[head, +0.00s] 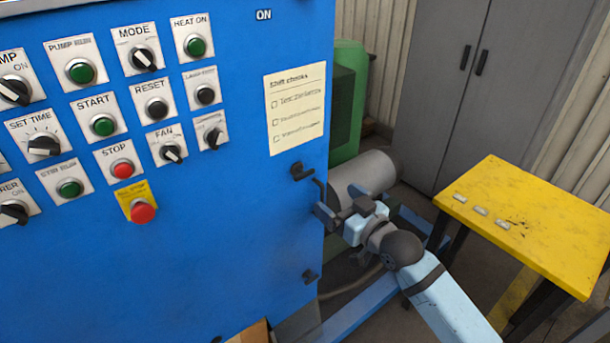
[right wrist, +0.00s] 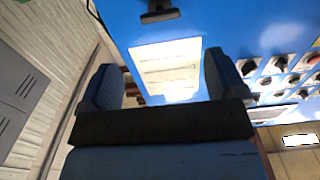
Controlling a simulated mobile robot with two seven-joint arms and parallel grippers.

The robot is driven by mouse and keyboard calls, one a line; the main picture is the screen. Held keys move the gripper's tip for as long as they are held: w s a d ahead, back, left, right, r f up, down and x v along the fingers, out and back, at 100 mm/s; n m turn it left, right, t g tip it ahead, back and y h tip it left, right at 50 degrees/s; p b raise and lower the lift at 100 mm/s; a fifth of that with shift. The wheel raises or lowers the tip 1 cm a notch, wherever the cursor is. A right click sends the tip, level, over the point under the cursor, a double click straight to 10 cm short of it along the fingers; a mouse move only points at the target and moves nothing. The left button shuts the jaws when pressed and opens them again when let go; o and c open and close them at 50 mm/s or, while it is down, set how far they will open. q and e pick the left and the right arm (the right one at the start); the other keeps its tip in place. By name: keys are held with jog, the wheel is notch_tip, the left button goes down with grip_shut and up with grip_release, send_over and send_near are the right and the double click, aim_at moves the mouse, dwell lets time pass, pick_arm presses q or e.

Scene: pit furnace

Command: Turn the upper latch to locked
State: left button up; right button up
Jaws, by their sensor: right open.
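The upper latch (head: 302,171) is a small dark handle on the blue cabinet front near its right edge, below the paper note. A dark handle, apparently the same latch, shows at the top edge of the right wrist view (right wrist: 158,12). My right gripper (head: 322,202) is just below and to the right of it in the head view, beside the cabinet edge. In the right wrist view its two fingers (right wrist: 162,82) are wide apart with nothing between them, and the latch is beyond them. The gripper appears apart from the latch. My left gripper is not in view.
Knobs and buttons, with a red stop button (head: 143,211), fill the panel's left. A yellow table (head: 540,220) with small pale pieces stands right. A grey cylinder (head: 362,180) is behind my gripper.

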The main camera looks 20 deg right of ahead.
aim_at(306, 175)
jog(key=p+x, duration=0.1)
jog(key=x, duration=1.1)
jog(key=shift+p, duration=0.3)
jog(key=c, duration=0.9)
